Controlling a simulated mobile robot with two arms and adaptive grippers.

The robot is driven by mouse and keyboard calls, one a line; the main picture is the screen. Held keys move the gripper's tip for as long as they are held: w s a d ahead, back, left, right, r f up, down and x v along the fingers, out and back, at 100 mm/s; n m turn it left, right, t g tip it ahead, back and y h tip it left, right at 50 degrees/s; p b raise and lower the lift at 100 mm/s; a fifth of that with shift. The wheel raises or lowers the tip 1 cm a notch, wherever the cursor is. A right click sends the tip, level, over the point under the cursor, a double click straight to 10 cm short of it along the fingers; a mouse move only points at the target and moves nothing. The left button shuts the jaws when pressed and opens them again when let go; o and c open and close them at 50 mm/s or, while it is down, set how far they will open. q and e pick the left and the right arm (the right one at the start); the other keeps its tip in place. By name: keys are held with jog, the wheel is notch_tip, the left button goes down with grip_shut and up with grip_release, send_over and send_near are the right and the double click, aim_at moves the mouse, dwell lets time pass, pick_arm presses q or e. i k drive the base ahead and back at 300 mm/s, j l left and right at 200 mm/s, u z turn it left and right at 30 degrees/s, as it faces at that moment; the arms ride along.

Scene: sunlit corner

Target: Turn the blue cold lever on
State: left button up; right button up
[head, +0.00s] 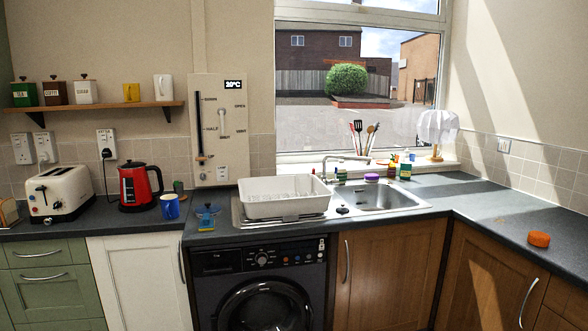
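The silver tap (345,159) stands behind the sink (376,197), below the window, with its spout reaching over the basin. A blue cold lever cannot be made out clearly at this size; the area around the tap's base is small and partly crowded by bottles and the dish rack. A small blue object (207,217) stands on the counter left of the dish rack, but I cannot tell what it is. Neither of my grippers is in view.
A white dish rack (285,196) sits on the drainer left of the basin. Bottles (405,170) and a purple-lidded tub (372,178) stand behind the sink. A red kettle (139,187), blue mug (170,206) and toaster (59,193) are left. The right counter is mostly clear, with an orange object (539,239).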

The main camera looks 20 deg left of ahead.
aim_at(336, 181)
jog(key=i+l+u, duration=0.45)
jog(key=i, duration=0.35)
jog(key=i+l+u, duration=0.45)
jog(key=i+l, duration=0.25)
jog(key=l, duration=0.2)
